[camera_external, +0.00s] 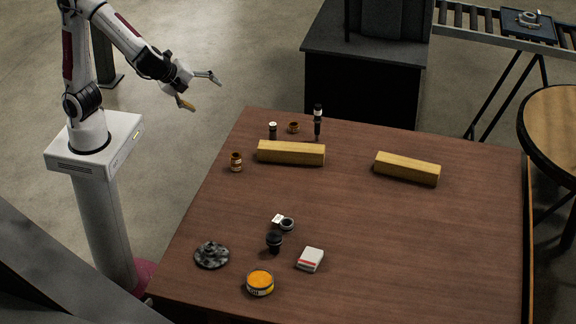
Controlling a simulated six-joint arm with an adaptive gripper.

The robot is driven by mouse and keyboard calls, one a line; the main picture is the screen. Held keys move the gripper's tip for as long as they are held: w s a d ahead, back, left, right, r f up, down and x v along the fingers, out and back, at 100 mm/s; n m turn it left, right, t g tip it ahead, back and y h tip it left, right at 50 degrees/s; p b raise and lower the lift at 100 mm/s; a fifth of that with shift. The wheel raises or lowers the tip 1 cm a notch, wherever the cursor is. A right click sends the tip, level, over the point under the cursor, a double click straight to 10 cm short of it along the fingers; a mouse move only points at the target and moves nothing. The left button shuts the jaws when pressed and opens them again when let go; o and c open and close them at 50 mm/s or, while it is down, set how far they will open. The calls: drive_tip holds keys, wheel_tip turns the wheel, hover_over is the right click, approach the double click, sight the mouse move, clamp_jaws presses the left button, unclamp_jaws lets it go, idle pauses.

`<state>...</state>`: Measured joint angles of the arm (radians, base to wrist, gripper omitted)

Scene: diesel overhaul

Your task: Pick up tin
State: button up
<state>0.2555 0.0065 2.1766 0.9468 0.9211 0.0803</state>
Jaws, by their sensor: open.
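A round, low tin (260,282) with an orange-yellow top and a pale, patterned side stands on the brown table near its front edge, left of the middle. Nothing covers it. My gripper (204,94) is open and empty, with its two fingers spread wide. It is in the air beyond the table's far left corner, well away from the tin.
A grey mottled disc (211,255), a black knob-like part (274,241) and a white box (310,259) lie near the tin. Two wooden blocks (291,153) (407,168) and several small parts stand farther back. The right front of the table (440,260) is clear.

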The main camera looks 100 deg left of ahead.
drive_tip(key=w+d+f+m+t+y, duration=0.1)
drive_tip(key=w+d+f+m, duration=0.15)
drive_tip(key=w, duration=0.35)
drive_tip(key=w+d+f+m+t, duration=0.2)
drive_tip(key=w+d+m, duration=0.15)
drive_tip(key=w, duration=0.25)
drive_tip(key=m+t+h, duration=0.4)
drive_tip(key=m+t, duration=0.1)
drive_tip(key=m, duration=0.9)
hover_over(256, 278)
drive_tip(key=s+a, duration=0.4)
drive_tip(key=a, duration=0.7)
wheel_tip(256, 278, down, 18)
drive_tip(key=d+f+m+h, duration=0.1)
drive_tip(key=d+f+m, duration=0.1)
drive_tip(key=d+f, duration=0.1)
drive_tip(key=s+d+f+m+h, duration=0.1)
drive_tip(key=d+f+m+h, duration=0.1)
drive_tip(key=d+f, duration=0.2)
drive_tip(key=d+f+m+h, duration=0.1)
drive_tip(key=d+f, duration=0.2)
drive_tip(key=f, duration=0.1)
drive_tip(key=shift+s+d+f+m+t+h, duration=0.1)
drive_tip(key=shift+s+d+m+t+h, duration=0.2)
drive_tip(key=shift+d+m+t, duration=0.1)
drive_tip(key=shift+w, duration=0.1)
drive_tip(key=shift+x, duration=1.2)
drive_tip(key=shift+w+a, duration=0.1)
drive_tip(key=shift+x, duration=2.45)
